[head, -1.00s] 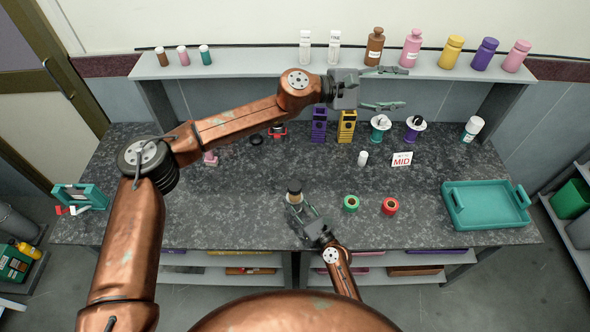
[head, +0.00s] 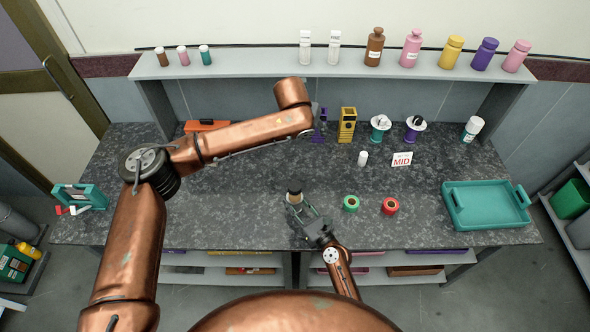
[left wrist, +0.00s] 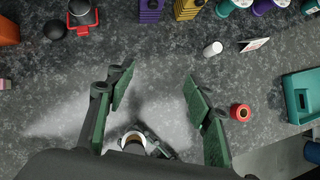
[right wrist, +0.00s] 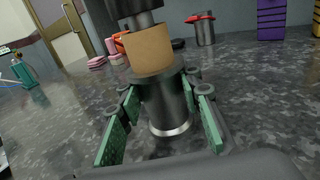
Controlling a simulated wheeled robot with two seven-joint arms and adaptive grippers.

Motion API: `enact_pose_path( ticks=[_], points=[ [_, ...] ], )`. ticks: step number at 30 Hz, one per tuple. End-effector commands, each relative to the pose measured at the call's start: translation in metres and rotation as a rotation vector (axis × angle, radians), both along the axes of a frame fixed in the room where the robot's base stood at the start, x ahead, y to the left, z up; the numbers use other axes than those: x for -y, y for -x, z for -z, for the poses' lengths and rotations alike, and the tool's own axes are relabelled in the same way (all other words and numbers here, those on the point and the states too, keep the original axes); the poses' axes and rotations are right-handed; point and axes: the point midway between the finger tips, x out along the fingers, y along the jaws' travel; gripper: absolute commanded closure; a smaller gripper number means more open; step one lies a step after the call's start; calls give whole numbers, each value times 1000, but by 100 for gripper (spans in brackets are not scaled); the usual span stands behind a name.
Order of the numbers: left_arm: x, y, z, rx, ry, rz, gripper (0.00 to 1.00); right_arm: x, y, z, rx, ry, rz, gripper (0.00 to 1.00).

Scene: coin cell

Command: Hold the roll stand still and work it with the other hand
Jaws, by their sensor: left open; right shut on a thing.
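The object I take to be the roll stand (head: 295,194) stands upright near the front middle of the bench. In the right wrist view it is a dark metal cylinder (right wrist: 168,105) with a tan band (right wrist: 150,50) and a dark top. My right gripper (head: 302,212) is shut on its lower body, one finger on each side (right wrist: 163,92). My left gripper (left wrist: 157,78) is open and empty above the bench, pointing down. In the left wrist view the stand (left wrist: 133,142) shows below the space between its fingers. In the head view my left arm hides the left gripper.
A green roll (head: 351,203) and a red roll (head: 390,206) lie right of the stand. A white bottle (head: 362,158) and a "MID" sign (head: 402,159) stand behind. A teal tray (head: 487,222) is at right. A yellow tower (head: 347,125) stands at the back.

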Motion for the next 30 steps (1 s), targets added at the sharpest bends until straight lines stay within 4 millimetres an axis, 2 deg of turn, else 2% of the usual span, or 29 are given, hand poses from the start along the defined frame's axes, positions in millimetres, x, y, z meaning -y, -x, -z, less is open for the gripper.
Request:
enact_pose_path(
  ticks=[3, 6, 9, 12, 19, 30],
  points=[
    [-17, 41, 28, -170, -75, -18, 52, 0, 1, 4, -6, 3, -1, 100],
    [-30, 74, 44, -292, -136, -20, 52, 0, 1, 4, -6, 3, -1, 100],
    [-41, 99, 52, -384, -185, -15, 52, 1, 1, 5, -6, 3, -1, 100],
    [-48, 116, 57, -445, -218, -10, 52, 1, 1, 5, -6, 3, -1, 100],
    [-53, 128, 71, -487, -245, -4, 52, 1, 1, 5, -7, 4, -1, 100],
    [-53, 127, 124, -484, -243, -5, 52, 1, 1, 5, -7, 4, -1, 100]
  ],
)
